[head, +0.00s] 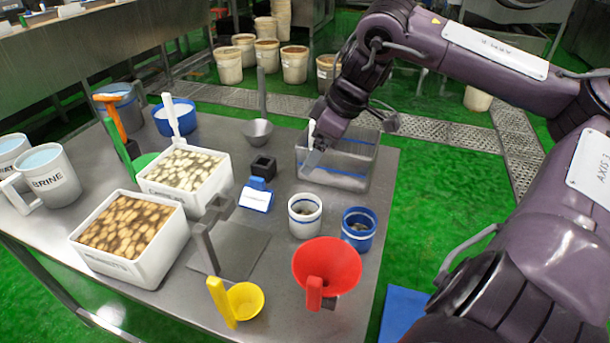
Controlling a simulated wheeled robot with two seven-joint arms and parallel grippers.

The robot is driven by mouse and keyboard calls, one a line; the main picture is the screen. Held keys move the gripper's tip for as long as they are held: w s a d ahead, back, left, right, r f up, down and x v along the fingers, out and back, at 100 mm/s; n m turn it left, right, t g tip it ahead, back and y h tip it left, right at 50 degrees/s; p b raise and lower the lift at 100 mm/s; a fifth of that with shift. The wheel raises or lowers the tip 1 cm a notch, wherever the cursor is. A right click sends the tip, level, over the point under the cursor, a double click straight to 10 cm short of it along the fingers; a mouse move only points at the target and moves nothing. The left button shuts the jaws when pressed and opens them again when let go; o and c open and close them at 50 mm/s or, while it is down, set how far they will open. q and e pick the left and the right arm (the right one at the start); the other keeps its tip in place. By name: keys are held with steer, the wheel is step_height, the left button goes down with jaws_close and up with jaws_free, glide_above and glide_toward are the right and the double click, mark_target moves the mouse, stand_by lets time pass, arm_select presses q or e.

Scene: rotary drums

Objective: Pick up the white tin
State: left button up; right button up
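The white tin (305,215) stands upright on the metal table, right of centre. It is white with blue bands, and its open top shows something dark inside. A blue tin (358,228) with a white band stands just right of it, apart from it. My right gripper (316,152) is behind the white tin, over the left part of a clear bin, and is not touching the tin. Its fingers are small and partly hidden by the wrist, so I cannot tell how far apart they are. My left gripper is not in view.
The clear bin (355,181) stands behind the tins. A red funnel (327,262) is in front of them. A blue scoop-like item (257,196) and a black block (263,167) lie left. Two white food tubs (150,262) (205,190) and a yellow scoop (245,299) are further left.

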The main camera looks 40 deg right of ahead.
steer(key=b, duration=1)
glide_toward(302, 210)
steer(key=s+a, duration=0.2)
steer(key=shift+w+a+f, duration=0.15)
steer(key=shift+a+f, duration=0.15)
steer(key=shift+f, duration=0.15)
steer(key=x, duration=0.4)
steer(key=shift+w+a+f, duration=0.15)
steer(key=shift+w+f, duration=0.1)
steer(key=shift+w, duration=0.15)
steer(key=shift+w+a+f, duration=0.1)
steer(key=shift+w+f, duration=0.15)
steer(key=shift+f, duration=0.15)
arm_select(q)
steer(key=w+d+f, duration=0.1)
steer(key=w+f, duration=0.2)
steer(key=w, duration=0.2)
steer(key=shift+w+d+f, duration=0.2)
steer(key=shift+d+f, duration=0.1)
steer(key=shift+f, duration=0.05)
arm_select(e)
steer(key=c, duration=1.2)
steer(key=shift+o, duration=0.2)
steer(key=shift+r, duration=0.1)
